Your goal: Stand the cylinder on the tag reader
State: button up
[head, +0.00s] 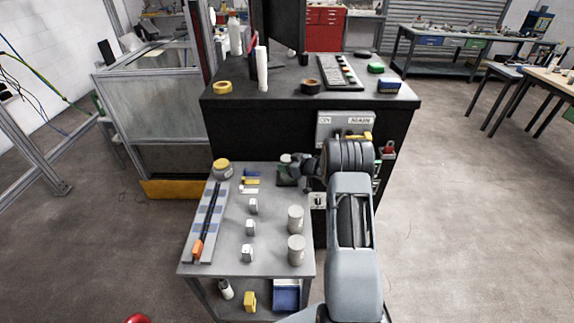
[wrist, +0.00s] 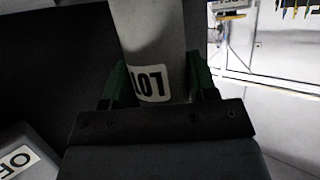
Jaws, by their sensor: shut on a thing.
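My gripper (head: 290,174) is at the far right corner of the small grey cart, beside the black cabinet. In the wrist view its two green fingers (wrist: 159,86) are shut on a grey cylinder (wrist: 153,45) with a white label reading LOT. Only the grey top of this cylinder shows in the head view (head: 285,158); the fingers and arm hide the rest. I cannot tell whether its base touches anything. A small plate with a white symbol (head: 317,199) is at the cart's right edge below the gripper; I cannot tell whether it is the tag reader.
Two more grey cylinders (head: 295,218) (head: 296,249) stand on the cart (head: 225,264). Several small white blocks (head: 250,228) stand in its middle. A rail with an orange-ended rod (head: 205,225) lies at left. The black cabinet (head: 260,125) with a switch panel (head: 345,125) rises behind.

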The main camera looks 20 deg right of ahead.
jog(key=o, duration=1.2)
jog(key=shift+r, duration=0.15)
jog(key=v, duration=1.1)
jog(key=s+a+r+m+h, duration=0.2)
jog(key=r+h, duration=0.3)
jog(key=r, duration=0.2)
jog(key=s+a+r+m+h, duration=0.2)
jog(key=s+r+h, duration=0.15)
jog(key=r, duration=0.35)
jog(key=s+a+g+y, duration=0.1)
jog(key=s+a+g, duration=0.3)
jog(key=s+a, duration=0.3)
jog(key=s+a+f+m+g+y, duration=0.1)
jog(key=s+a+g, duration=0.2)
jog(key=s+a, duration=0.4)
jog(key=s, duration=0.8)
jog(key=shift+a+m+g+b, duration=0.3)
jog(key=shift+a+g+b, duration=0.05)
jog(key=shift+g, duration=0.05)
